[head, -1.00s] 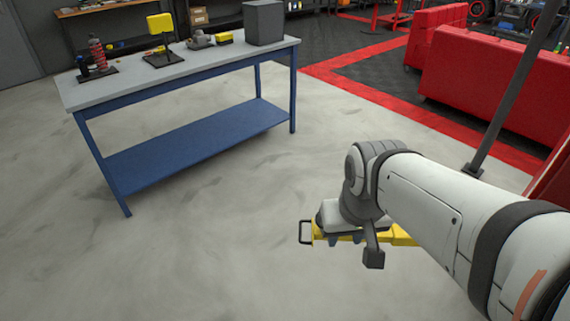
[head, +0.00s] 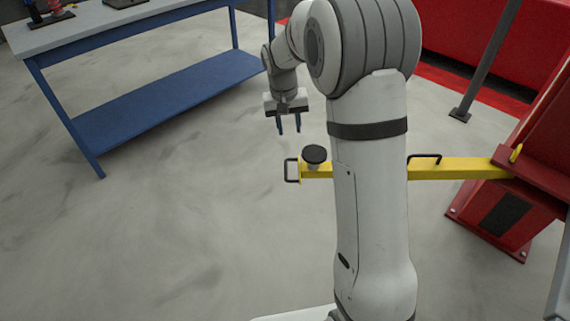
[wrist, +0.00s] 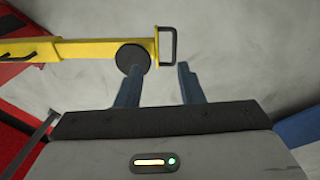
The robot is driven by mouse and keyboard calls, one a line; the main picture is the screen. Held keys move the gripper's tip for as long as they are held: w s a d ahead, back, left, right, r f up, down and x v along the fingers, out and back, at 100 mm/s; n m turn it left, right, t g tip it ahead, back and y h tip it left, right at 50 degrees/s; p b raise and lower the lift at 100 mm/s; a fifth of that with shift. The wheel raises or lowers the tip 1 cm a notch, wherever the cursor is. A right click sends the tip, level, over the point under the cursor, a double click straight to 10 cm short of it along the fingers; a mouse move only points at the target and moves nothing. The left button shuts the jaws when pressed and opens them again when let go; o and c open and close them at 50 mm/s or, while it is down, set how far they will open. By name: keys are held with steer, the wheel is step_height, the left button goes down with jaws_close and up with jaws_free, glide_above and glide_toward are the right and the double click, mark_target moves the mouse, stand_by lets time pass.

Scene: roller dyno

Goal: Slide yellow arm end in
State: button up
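The yellow arm (head: 455,169) reaches out to the left from a red lift base (head: 500,215) in the head view. At its outer end are a round black pad (head: 314,154) and a black loop handle (head: 291,171). My own arm hides the yellow arm's middle part. My gripper (head: 289,130) is open and empty, fingers down, above and beyond the outer end. In the wrist view the yellow arm (wrist: 80,48) comes in from the left. The pad (wrist: 133,58) appears by my left finger, and the handle (wrist: 167,45) lies ahead of the open fingers (wrist: 159,67).
A blue workbench (head: 160,100) with a grey top stands at the upper left. A dark slanted post (head: 485,60) stands at the upper right, with red cabinets (head: 470,45) behind it. The concrete floor left of the yellow arm is clear.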

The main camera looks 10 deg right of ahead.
steer(key=b, duration=0.5)
glide_toward(286, 168)
steer(key=shift+m+g+h, duration=0.3)
steer(key=shift+g+h, duration=0.1)
steer(key=f, duration=0.2)
steer(key=f+b, duration=0.1)
steer(key=f, duration=0.5)
steer(key=shift+w+d, duration=0.2)
steer(key=shift+d, duration=0.15)
steer(key=shift+c, duration=0.3)
jaws_close()
